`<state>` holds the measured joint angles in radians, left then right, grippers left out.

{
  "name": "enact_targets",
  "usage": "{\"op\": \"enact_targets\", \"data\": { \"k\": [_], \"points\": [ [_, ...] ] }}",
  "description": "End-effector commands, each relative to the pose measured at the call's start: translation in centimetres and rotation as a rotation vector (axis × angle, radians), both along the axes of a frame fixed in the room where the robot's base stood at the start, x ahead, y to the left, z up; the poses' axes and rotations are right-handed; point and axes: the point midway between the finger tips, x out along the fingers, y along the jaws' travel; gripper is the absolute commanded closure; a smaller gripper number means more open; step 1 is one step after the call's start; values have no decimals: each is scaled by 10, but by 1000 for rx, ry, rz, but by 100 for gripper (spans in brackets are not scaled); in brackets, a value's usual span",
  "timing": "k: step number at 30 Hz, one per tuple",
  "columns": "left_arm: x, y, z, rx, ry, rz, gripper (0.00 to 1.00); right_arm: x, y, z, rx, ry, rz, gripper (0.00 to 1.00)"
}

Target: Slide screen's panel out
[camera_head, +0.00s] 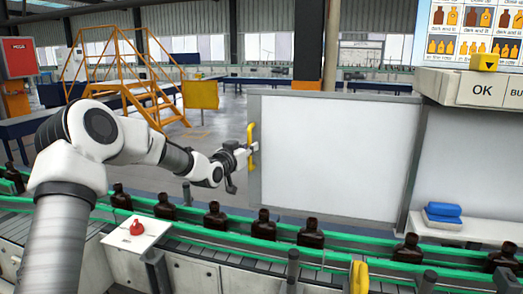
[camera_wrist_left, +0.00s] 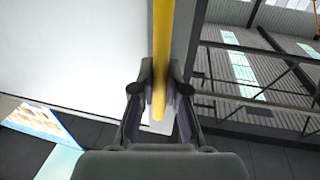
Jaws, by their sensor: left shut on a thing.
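The screen's white panel (camera_head: 335,155) stands upright behind the conveyor in the head view, in a grey frame. A yellow vertical handle (camera_head: 250,133) is on its left edge. My left gripper (camera_head: 251,148) is at this handle. In the left wrist view, the two fingers of the gripper (camera_wrist_left: 160,100) are closed around the yellow handle (camera_wrist_left: 163,40), with the white panel (camera_wrist_left: 75,50) to the left. The panel reaches out to the left of the fixed white part of the screen (camera_head: 465,165). My right gripper is not in view.
Several dark bottles (camera_head: 215,217) stand in a row on the conveyor between green rails (camera_head: 180,222). A red button (camera_head: 137,228) sits on a white box in front. A blue thing (camera_head: 443,212) lies on a white ledge at the right.

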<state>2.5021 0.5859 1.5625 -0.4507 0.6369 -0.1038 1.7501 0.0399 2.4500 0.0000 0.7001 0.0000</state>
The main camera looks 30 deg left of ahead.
Motion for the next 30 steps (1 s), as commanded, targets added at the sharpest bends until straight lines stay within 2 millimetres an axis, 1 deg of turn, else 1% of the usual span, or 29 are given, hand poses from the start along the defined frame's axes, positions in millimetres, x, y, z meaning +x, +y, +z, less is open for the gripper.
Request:
{"op": "enact_targets", "data": {
  "k": [3, 11, 12, 14, 22, 24, 26, 29, 30],
  "points": [
    [-1, 3, 0, 0, 1, 1, 100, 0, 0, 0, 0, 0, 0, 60],
    [-1, 3, 0, 0, 1, 1, 100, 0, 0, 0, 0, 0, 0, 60],
    [-1, 3, 0, 0, 1, 1, 80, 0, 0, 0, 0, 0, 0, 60],
    [-1, 3, 0, 0, 1, 1, 61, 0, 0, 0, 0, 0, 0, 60],
    [-1, 3, 0, 1, 0, 0, 61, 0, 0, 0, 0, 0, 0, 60],
    [0, 3, 3, 1, 0, 0, 61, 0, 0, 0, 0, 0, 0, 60],
    [0, 3, 10, 1, -3, 0, 61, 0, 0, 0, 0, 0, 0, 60],
    [0, 3, 28, 1, -4, 0, 61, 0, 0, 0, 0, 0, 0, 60],
    [0, 3, 38, 1, -4, 0, 61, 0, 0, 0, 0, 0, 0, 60]
  ]
}}
